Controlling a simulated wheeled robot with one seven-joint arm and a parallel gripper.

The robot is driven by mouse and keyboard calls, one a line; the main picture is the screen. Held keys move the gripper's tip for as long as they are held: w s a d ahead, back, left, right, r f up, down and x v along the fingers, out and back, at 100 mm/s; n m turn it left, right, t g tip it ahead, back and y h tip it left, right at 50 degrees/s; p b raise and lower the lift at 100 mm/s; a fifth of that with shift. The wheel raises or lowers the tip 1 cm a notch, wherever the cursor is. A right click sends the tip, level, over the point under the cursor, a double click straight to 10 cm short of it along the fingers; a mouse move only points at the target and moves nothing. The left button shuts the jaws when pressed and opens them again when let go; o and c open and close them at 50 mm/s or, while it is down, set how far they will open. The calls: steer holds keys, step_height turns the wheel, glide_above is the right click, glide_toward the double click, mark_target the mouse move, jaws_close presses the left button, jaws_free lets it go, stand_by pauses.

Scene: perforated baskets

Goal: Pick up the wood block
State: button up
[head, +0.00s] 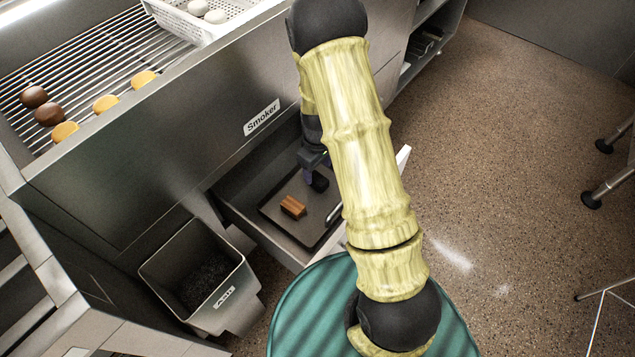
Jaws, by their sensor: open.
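The wood block (293,206) is a small reddish-brown piece. It lies on a dark tray (310,234) inside an open drawer below the smoker. My gripper (318,184) is over the tray, to the upper right of the block and apart from it. The gripper is open, though its fingers are small and partly hidden by my arm. My arm also covers the right part of the drawer.
The smoker (150,165) carries a grill with brown and yellow round items and a white perforated basket (180,22). An ash bin (160,262) stands left of the drawer (262,236). The speckled floor at right is mostly clear, with metal legs (608,185) at the edge.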

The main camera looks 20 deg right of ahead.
mark_target(318, 178)
step_height(318, 178, down, 5)
steer(key=b, duration=0.3)
steer(key=shift+f, duration=0.15)
steer(key=shift+s, duration=0.1)
stand_by(0.4)
steer(key=c, duration=1.1)
